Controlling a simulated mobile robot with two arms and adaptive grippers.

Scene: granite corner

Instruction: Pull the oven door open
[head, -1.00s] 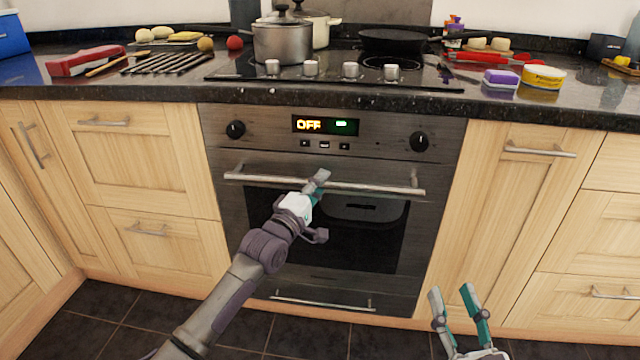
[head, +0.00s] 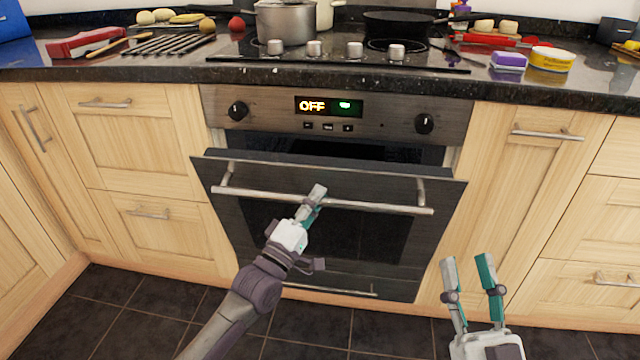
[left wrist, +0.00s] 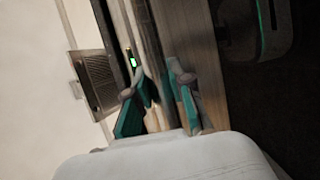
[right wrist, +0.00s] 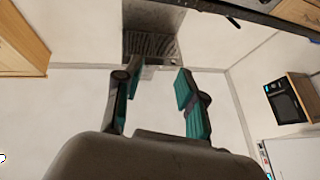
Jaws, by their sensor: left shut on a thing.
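The oven door (head: 385,235) is tilted partly open, with a dark gap (head: 340,146) showing between its top edge and the control panel. Its long metal handle (head: 375,206) runs across the upper door. My left gripper (head: 315,194) is shut on the handle near its middle; the left wrist view also shows the fingers (left wrist: 158,105) around the bar. My right gripper (head: 470,260) is open and empty, in front of the cabinet to the right of the oven; its spread fingers show in the right wrist view (right wrist: 155,90).
The counter (head: 130,68) above holds a grey pot (head: 285,22), a black pan (head: 400,24), a red thing (head: 87,42) and a yellow tub (head: 551,59). Wooden cabinets (head: 530,190) flank the oven. The dark tiled floor (head: 130,305) is clear in front.

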